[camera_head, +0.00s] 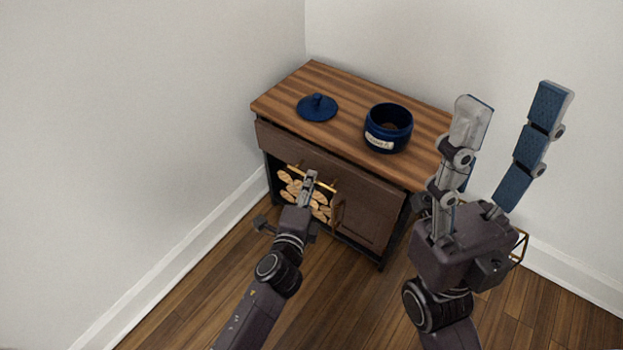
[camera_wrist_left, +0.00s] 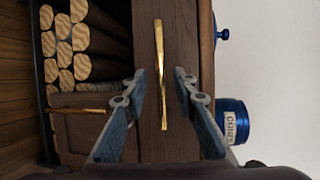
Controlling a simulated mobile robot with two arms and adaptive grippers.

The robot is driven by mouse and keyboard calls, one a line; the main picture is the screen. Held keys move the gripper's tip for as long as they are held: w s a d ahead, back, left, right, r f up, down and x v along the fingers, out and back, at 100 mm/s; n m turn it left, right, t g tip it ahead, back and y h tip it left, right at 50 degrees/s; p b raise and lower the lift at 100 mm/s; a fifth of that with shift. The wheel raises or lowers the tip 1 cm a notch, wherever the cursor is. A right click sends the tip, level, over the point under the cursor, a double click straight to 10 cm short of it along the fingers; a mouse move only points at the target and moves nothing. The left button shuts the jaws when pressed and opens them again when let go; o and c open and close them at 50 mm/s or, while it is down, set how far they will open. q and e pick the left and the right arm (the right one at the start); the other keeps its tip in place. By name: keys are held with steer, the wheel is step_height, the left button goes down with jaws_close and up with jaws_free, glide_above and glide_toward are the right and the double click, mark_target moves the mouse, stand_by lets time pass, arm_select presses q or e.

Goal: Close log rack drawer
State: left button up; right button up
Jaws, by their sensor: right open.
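The wooden log rack (camera_head: 340,95) stands in the corner. Its drawer front (camera_head: 285,147) sits under the striped top, with a dark gap along its upper edge, so it looks slightly pulled out. A gold drawer handle (camera_head: 325,187) is on that front, and it also shows upright in the left wrist view (camera_wrist_left: 160,35). My left gripper (camera_head: 309,181) is at the handle. In the left wrist view its two fingers are apart, one on each side of the handle; contact is unclear. My right gripper (camera_head: 515,98) is open and empty, raised to the right of the rack.
A blue lidless jar (camera_head: 376,136) and its blue lid (camera_head: 317,108) are on the rack top. Cut logs (camera_head: 290,187) fill the open lower left bay. A lower door (camera_head: 368,225) has a gold handle (camera_wrist_left: 80,110). Walls stand close behind and left. Wood floor is clear in front.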

arm_select(q)
steer(key=shift+b+x, duration=0.3)
steer(key=shift+x, duration=1.15)
steer(key=shift+c, duration=0.3)
jaws_close()
